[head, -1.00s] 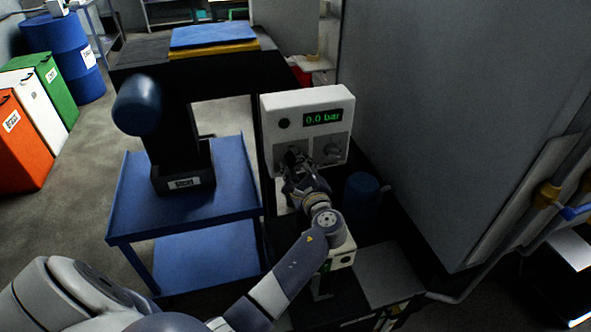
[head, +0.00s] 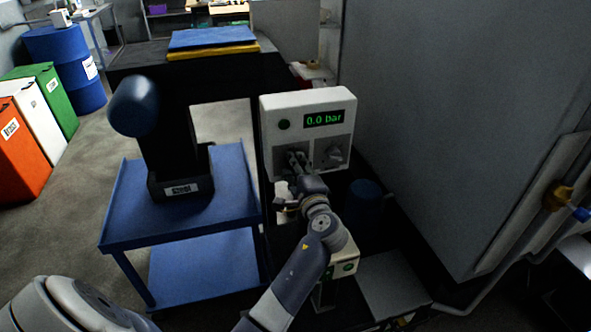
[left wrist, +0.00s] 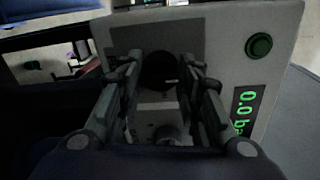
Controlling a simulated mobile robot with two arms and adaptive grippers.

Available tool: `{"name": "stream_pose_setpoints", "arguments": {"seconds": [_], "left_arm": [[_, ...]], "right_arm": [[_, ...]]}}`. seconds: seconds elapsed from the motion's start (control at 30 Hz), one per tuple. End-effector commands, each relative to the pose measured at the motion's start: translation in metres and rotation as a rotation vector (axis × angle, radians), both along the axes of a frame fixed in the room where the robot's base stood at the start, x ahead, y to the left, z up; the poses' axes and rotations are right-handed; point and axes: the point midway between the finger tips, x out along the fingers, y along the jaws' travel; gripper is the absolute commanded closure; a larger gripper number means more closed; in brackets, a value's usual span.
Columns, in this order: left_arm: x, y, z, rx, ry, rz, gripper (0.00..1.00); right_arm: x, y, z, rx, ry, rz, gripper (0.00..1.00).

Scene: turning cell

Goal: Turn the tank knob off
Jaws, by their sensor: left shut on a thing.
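A white control box (head: 270,106) with a green display (head: 324,119) reading 0.0 bar stands ahead of me, right of the blue cart. Its front has a round button (head: 283,125) and a right-hand knob (head: 335,153). My left gripper (head: 296,159) is at the left knob and largely covers it in the head view. In the left wrist view, the fingers (left wrist: 160,80) are on either side of a dark round knob (left wrist: 160,70), and the gripper is shut on it. The display (left wrist: 245,110) and green button (left wrist: 259,45) also show there. My right gripper is not in view.
A blue cart (head: 235,185) with a dark machine part (head: 176,140) stands to the left. A blue cylinder (head: 363,200) is right of my forearm. A large grey cabinet wall (head: 440,130) limits room on the right. Open floor lies at left.

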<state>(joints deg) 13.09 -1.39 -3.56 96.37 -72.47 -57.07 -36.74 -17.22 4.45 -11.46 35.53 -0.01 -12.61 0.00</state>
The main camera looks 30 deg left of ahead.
Motion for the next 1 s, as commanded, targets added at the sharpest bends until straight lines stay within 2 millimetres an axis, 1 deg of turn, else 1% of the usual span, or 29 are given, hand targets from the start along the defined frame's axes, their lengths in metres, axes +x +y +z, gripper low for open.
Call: {"name": "stream_pose_setpoints", "arguments": {"seconds": [0.37,0.4,0.47,0.7,0.83,0.93,1.0], "left_arm": [[0.0,-0.001,0.0,-0.005,-0.005,-0.002,0.91],[0.0,-0.001,0.0,-0.005,-0.005,-0.002,0.6],[0.0,-0.001,0.0,-0.004,-0.004,-0.002,0.47],[0.0,0.0,0.0,-0.003,-0.004,-0.001,0.47],[-0.001,-0.002,0.0,-0.003,-0.004,-0.001,0.47],[-0.007,-0.009,0.0,-0.004,-0.002,-0.001,0.47],[-0.014,-0.018,0.001,-0.006,-0.003,-0.002,0.47]], "right_arm": [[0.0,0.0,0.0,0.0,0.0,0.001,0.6],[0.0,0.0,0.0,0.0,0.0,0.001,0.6],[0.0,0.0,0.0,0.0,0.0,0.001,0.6],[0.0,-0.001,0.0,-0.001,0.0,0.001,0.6],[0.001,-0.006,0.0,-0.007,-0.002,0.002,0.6],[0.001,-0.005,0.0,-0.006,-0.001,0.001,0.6],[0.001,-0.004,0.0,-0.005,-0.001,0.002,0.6]]}}
